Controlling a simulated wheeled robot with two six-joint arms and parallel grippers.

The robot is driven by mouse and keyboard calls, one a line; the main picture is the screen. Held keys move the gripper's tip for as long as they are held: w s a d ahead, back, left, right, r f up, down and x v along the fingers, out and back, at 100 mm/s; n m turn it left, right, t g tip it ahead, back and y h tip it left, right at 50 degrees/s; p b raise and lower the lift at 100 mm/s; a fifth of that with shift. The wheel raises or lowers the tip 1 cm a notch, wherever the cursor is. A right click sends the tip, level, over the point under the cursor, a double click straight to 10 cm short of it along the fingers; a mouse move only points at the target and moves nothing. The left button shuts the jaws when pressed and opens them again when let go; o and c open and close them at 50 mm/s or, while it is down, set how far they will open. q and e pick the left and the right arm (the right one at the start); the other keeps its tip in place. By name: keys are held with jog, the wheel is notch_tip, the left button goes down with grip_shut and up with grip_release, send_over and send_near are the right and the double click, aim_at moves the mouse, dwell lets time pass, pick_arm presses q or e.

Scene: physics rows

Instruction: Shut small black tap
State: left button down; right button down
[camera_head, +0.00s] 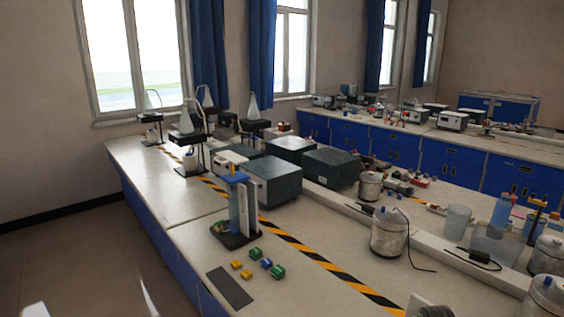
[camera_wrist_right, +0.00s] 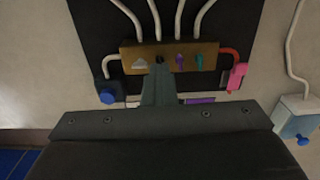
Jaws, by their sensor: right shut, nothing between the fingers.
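In the right wrist view a brass manifold block (camera_wrist_right: 190,54) is fixed on a black panel (camera_wrist_right: 90,40). A row of small taps is on its face: a pale one (camera_wrist_right: 140,64), a small black tap (camera_wrist_right: 160,59), a purple one (camera_wrist_right: 179,60) and a teal one (camera_wrist_right: 199,61). My right gripper (camera_wrist_right: 160,76) is shut, its narrow tip just below the black tap in the picture. I cannot tell if they touch. The tip hides part of the block's lower edge. The manifold cannot be made out in the head view. My left gripper is not in view.
Pale hoses (camera_wrist_right: 157,18) rise from the block. A black fitting with a blue knob (camera_wrist_right: 107,97) is at left, a pink tap (camera_wrist_right: 236,77) at right. A grey box (camera_wrist_right: 295,118) sits farther right. In the head view, benches hold dark boxes (camera_head: 273,181) and steel pots (camera_head: 389,234).

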jog(key=shift+r+m+p, duration=0.15)
jog(key=shift+m+p, duration=0.55)
jog(key=shift+p, duration=0.1)
jog(key=shift+f+m, duration=0.2)
jog(key=shift+m, duration=0.1)
jog(key=c, duration=2.2)
grip_release()
jog(key=c, duration=1.9)
grip_release()
jog(key=shift+c, duration=0.2)
jog(key=shift+r, duration=0.1)
